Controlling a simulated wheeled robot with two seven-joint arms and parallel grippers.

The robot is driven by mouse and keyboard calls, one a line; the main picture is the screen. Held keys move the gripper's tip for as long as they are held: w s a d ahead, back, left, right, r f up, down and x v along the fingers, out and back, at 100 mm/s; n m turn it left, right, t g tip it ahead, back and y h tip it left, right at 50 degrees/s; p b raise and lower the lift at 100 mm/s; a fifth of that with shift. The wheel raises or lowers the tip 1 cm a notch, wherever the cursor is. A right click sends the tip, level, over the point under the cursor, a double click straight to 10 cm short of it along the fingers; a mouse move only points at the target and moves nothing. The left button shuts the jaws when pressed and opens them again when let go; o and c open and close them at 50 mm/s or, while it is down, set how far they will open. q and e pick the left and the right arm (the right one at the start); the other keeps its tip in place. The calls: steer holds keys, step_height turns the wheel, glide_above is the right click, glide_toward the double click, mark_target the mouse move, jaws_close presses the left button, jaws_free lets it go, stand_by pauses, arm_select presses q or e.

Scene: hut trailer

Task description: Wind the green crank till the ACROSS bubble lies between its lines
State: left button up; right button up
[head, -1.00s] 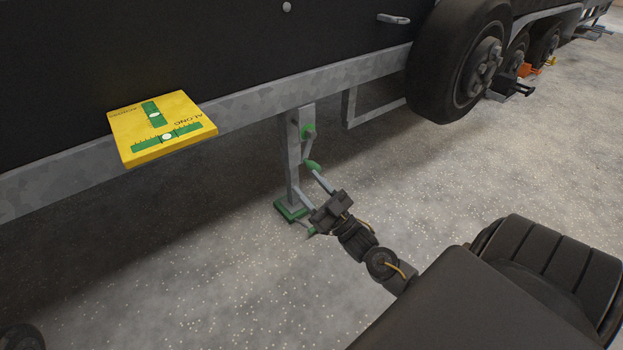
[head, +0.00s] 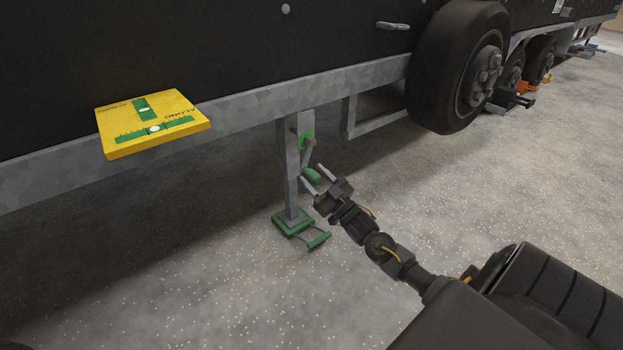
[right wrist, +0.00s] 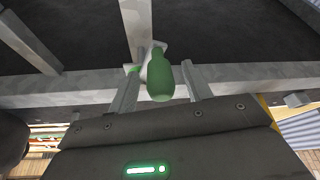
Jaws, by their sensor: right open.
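The green crank handle (head: 312,175) hangs at the lower end of a grey arm below its green hub (head: 307,139) on the jack leg (head: 290,170). My right gripper (head: 316,178) is open, its two fingers pointing up at the handle. In the right wrist view, the handle (right wrist: 159,82) stands between the open fingers with gaps on both sides. The yellow level board (head: 110,149) has a long vial (head: 125,137) by ALONG and a short crosswise vial (head: 138,102). The short vial's pale bubble (head: 144,110) is near its middle; its lines are too small to read. My left gripper is not in view.
The trailer's grey frame rail (head: 240,113) runs above the jack. The green jack foot (head: 292,222), with a handle loop (head: 319,240), is on the floor below my gripper. A large tyre (head: 445,70) is at the upper right. The speckled floor in front is clear.

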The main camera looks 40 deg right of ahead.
steer(key=shift+x, duration=1.1)
